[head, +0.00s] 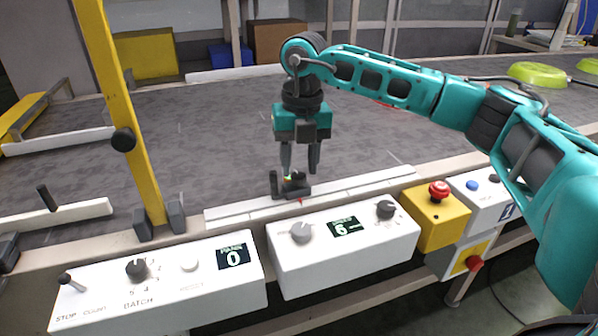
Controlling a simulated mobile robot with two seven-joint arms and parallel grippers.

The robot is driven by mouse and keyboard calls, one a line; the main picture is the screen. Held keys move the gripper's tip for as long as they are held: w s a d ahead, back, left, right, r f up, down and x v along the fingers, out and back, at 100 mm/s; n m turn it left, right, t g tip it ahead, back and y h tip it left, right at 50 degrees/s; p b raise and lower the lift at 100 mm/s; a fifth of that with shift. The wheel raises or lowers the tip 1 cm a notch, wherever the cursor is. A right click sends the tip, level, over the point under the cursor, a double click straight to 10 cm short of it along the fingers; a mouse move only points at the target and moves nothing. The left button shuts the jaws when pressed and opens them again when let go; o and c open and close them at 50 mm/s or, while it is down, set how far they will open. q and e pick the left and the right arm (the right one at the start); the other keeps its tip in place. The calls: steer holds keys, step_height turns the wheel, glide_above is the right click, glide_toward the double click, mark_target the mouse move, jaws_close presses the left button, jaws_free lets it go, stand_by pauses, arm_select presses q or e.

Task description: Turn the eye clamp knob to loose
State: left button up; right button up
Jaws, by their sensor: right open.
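My right gripper (301,160) points straight down with its two fingers apart. It is just above a small dark clamp (295,189) on the white rail at the conveyor's near edge. A bit of green shows between the fingertips, on top of the clamp; I cannot make out the knob's shape or setting. I cannot tell whether the fingers touch the clamp. Another dark knob (123,140) sits on the yellow post to the left. My left gripper is not in view.
Below the clamp is a white control box (345,262) with two knobs and a display reading 6. A second box (165,299) at left reads 0. A yellow box with a red stop button (438,191) stands at right. The grey belt (215,130) behind is mostly clear.

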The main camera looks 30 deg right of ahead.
steer(key=shift+f, duration=0.8)
steer(key=shift+c, duration=0.2)
steer(key=c, duration=0.7)
